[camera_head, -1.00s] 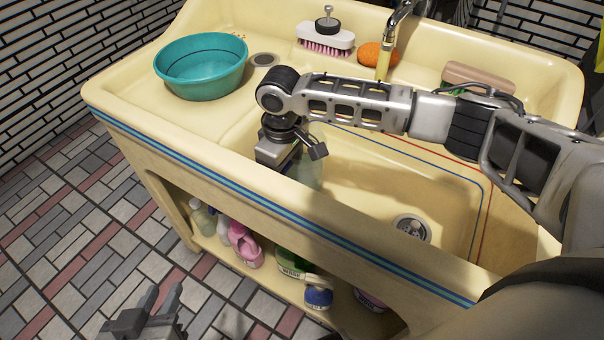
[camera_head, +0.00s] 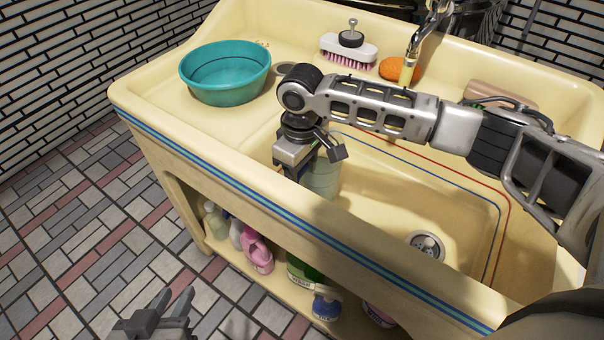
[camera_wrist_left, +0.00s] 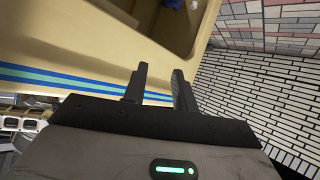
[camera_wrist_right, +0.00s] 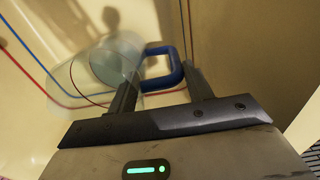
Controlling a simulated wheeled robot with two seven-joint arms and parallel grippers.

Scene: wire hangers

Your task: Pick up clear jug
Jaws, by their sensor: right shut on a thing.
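The clear jug (camera_head: 322,178) is in the sink basin near its front wall, partly hidden behind my right gripper (camera_head: 290,172) in the head view. In the right wrist view, the see-through jug body (camera_wrist_right: 108,62) lies to the left of its blue handle (camera_wrist_right: 175,72). My right gripper (camera_wrist_right: 160,75) is shut on the jug at its handle. I cannot tell whether the jug's base touches the basin. My left gripper (camera_head: 173,300) is open and empty, low over the floor in front of the sink; its parted fingers show in the left wrist view (camera_wrist_left: 160,75).
A teal bowl (camera_head: 225,75) sits on the left ledge. A brush (camera_head: 348,52), orange sponge (camera_head: 400,69) and faucet (camera_head: 425,35) are at the back. The basin's drain (camera_head: 427,245) is to the right. Bottles (camera_head: 255,250) stand on the shelf beneath.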

